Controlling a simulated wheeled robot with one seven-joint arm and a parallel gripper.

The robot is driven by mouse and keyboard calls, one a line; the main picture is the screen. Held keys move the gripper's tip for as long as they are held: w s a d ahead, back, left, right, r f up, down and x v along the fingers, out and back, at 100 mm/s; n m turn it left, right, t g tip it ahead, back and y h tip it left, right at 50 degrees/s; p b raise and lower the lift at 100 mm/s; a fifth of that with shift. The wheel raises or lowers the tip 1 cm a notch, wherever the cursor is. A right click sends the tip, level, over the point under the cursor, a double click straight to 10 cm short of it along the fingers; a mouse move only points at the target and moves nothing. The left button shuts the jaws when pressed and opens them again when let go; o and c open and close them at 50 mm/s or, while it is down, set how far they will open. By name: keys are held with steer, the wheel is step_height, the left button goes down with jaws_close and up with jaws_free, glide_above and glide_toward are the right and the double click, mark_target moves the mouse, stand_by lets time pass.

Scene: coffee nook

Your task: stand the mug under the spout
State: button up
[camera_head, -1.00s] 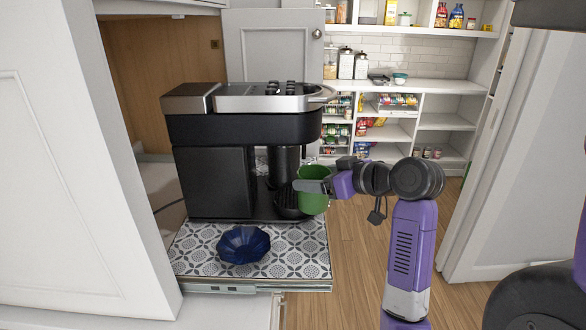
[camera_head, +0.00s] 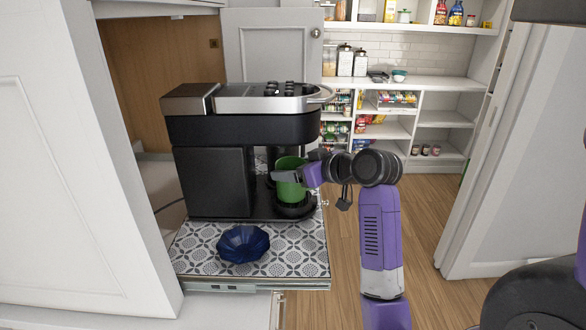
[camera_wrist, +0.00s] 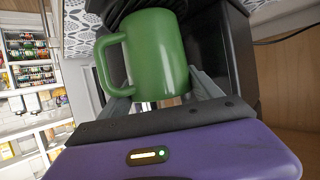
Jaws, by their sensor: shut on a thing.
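The green mug (camera_head: 290,180) is upright in the head view, over the dark round drip tray (camera_head: 293,208) at the right of the coffee machine (camera_head: 235,150). I cannot tell whether its base touches the tray. My gripper (camera_head: 283,175) is shut on the mug, reaching in from the right. In the wrist view the mug (camera_wrist: 158,52) fills the space between my fingers (camera_wrist: 163,90), its handle to the left. The spout is hidden under the machine's head in both views.
A dark blue faceted bowl (camera_head: 243,244) sits on the patterned pull-out shelf (camera_head: 205,262) in front of the machine. A white cabinet door (camera_head: 75,170) stands at the left. Open floor (camera_head: 420,235) and pantry shelves (camera_head: 440,120) lie to the right.

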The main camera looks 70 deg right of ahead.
steer(key=o, duration=1.7)
steer(key=shift+f, duration=0.1)
steer(key=shift+s+r, duration=0.1)
steer(key=shift+r, duration=0.1)
steer(key=v, duration=1.1)
steer(key=shift+s+a+r, duration=0.1)
steer(key=shift+s+a, duration=0.05)
steer(key=shift+s, duration=0.2)
